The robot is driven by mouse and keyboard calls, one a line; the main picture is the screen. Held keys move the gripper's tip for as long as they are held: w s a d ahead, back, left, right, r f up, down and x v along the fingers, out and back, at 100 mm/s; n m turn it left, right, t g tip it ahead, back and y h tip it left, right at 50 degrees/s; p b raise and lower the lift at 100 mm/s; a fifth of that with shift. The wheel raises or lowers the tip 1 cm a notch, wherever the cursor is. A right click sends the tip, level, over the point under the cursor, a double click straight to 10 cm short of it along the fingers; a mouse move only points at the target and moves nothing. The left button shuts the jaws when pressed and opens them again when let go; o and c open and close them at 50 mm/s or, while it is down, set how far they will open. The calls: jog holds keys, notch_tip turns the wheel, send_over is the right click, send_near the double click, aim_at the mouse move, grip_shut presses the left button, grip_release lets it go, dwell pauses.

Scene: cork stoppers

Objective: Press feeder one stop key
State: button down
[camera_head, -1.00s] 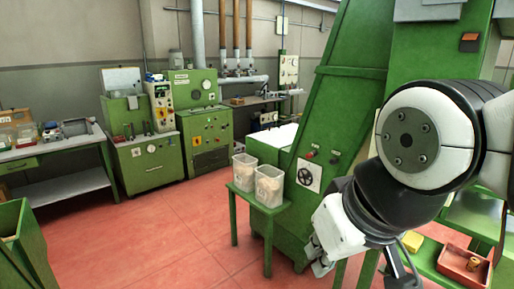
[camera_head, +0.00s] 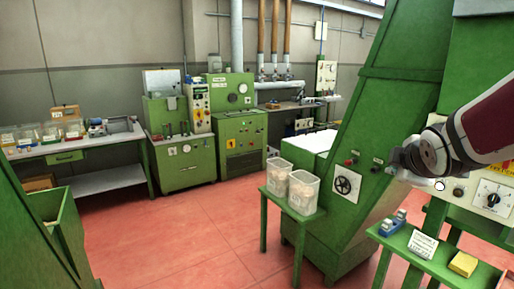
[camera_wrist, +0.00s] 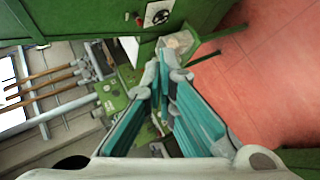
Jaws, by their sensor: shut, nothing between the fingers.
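A red key (camera_head: 348,162) sits on the sloping green feeder housing (camera_head: 395,85), above a black handwheel on a white plate (camera_head: 347,184). A dark key (camera_head: 375,168) is to its right. Small labels sit above both, too small to read. My gripper (camera_wrist: 164,62) is shut and empty, its teal-padded fingers together in the wrist view. In the head view my wrist is right of the keys; the fingertips cannot be made out.
A green stand with two clear tubs (camera_head: 290,186) is left of the feeder. At right, a green shelf (camera_head: 440,262) holds a blue item, a sign card and a yellow block. Green machines (camera_head: 240,140) stand at the back. The red floor at left centre is open.

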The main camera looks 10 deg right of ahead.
jog(key=w+d+f+n+t+b, duration=0.1)
jog(key=w+d+f+n+t, duration=0.1)
jog(key=d+n, duration=0.4)
jog(key=w+d+f+n+t+b, duration=0.1)
jog(key=d+f+n, duration=0.4)
jog(key=d, duration=0.7)
jog(key=shift+w+d+f+n+t+h+b, duration=0.35)
jog(key=shift+w+n+t, duration=0.45)
jog(key=shift+w+n, duration=0.35)
jog(key=shift+d+r, duration=0.1)
jog(key=w+d+p, duration=0.1)
jog(key=w+d, duration=0.2)
jog(key=d, duration=0.5)
jog(key=shift+w, duration=0.2)
jog(key=shift+d, duration=0.1)
jog(key=shift+w+d, duration=0.2)
jog(key=shift+d, duration=0.1)
